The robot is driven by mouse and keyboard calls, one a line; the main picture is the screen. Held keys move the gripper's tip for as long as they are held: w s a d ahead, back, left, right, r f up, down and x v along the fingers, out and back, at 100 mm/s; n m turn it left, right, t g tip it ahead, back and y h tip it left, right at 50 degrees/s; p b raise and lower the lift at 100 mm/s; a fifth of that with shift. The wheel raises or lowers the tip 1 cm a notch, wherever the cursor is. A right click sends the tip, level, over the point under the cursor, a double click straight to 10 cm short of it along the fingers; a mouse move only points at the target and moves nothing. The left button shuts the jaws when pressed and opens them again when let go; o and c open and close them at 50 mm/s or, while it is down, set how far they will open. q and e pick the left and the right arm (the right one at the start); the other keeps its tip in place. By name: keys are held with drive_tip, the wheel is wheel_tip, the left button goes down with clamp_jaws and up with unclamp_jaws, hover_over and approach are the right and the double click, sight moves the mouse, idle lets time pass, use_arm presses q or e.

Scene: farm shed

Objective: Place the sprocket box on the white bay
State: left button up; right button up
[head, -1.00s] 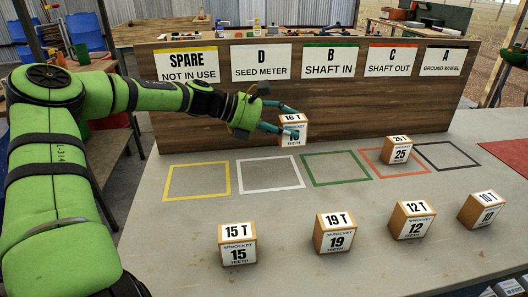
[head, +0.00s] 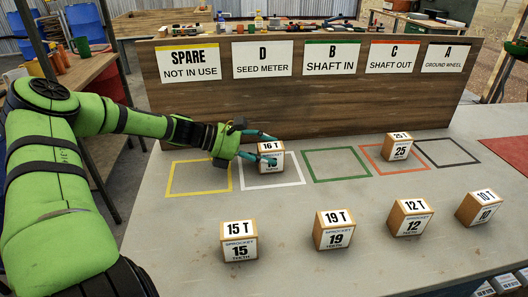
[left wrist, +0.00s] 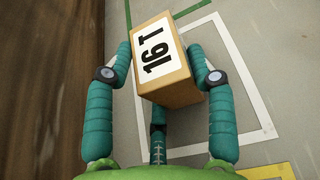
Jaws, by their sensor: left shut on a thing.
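The 16 T sprocket box (head: 277,162) is at the white bay (head: 272,186), toward its back edge in the head view. My left gripper (head: 263,152) is shut on this box from its left side. In the left wrist view the box (left wrist: 163,65) sits between the teal fingers, its 16 T label facing the camera. The white outline (left wrist: 236,90) shows around and beside the box there. I cannot tell whether the box touches the table or is slightly above it. My right gripper is not in view.
Yellow (head: 200,178) and green (head: 336,165) bays flank the white one and are empty. A 25 T box (head: 398,148) stands on the red bay. Boxes 15 T (head: 239,243), 19 T (head: 333,231), 12 T (head: 410,219) and 10 T (head: 480,209) stand in front. A wooden sign board (head: 310,103) rises behind.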

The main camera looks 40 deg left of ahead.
use_arm(q)
drive_tip(key=o, duration=0.9)
drive_tip(key=shift+f, duration=0.1)
drive_tip(key=shift+o, duration=0.3)
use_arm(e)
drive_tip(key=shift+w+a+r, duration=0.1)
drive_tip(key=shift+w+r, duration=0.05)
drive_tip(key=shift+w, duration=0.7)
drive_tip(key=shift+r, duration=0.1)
